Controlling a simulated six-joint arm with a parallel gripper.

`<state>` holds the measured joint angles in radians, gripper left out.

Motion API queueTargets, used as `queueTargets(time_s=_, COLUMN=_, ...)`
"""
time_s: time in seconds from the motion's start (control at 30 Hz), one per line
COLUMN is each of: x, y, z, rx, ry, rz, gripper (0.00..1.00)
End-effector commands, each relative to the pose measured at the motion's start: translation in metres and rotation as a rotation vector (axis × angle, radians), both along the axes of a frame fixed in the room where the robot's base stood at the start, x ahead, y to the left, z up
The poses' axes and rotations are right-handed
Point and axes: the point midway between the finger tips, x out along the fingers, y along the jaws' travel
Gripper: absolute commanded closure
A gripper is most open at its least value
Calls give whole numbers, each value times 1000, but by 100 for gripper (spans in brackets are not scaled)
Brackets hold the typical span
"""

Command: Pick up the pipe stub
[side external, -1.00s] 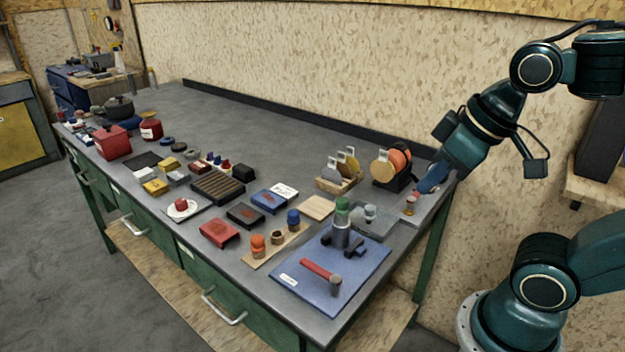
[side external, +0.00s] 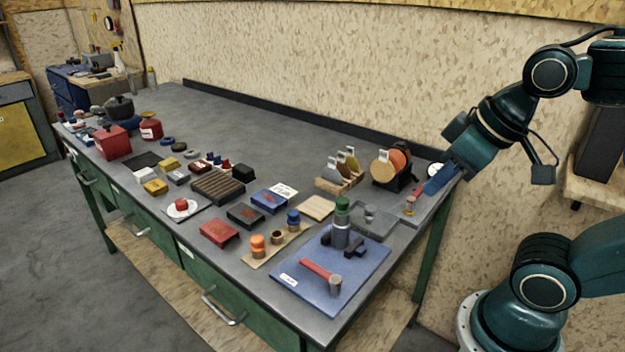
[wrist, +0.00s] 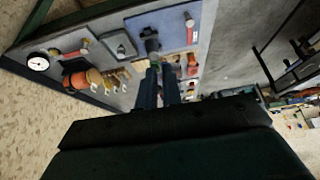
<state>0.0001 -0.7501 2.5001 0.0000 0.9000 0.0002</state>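A short grey cylinder with a green top (side external: 342,204) stands upright at the dark vise (side external: 355,248) on the blue mat (side external: 297,288); it may be the pipe stub, but I cannot be sure. A small brown ring-like piece (side external: 277,238) stands between an orange and a blue piece on a wooden strip. My gripper (side external: 428,191) is above the right end of the bench, apart from these things. In the wrist view my gripper (wrist: 159,72) shows two dark blue fingers with a gap and nothing held; the green top (wrist: 155,61) shows beyond the fingertips.
A red-handled brass fitting (side external: 410,205) stands close to my gripper. A white-faced gauge (wrist: 38,63) and a rack of orange discs (side external: 384,168) are near. A hammer (side external: 318,271) lies on the mat. Several boxes crowd the front; the bench's back middle (side external: 250,130) is clear.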

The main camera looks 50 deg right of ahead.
Motion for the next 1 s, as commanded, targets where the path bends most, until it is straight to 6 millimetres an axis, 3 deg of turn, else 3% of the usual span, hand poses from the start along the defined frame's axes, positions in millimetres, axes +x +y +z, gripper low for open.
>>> queueTargets(time_s=0.03, x=0, y=0, z=0, rx=0, ry=0, rz=0, gripper=82)
queueTargets(time_s=0.27, x=0, y=0, z=0, rx=0, ry=0, rz=0, gripper=37)
queueTargets(time_s=0.7, x=4, y=0, z=1, rx=16, ry=9, rz=-31, gripper=36)
queueTargets(time_s=1.0, x=31, y=-4, z=6, rx=133, ry=85, rz=-293, gripper=36)
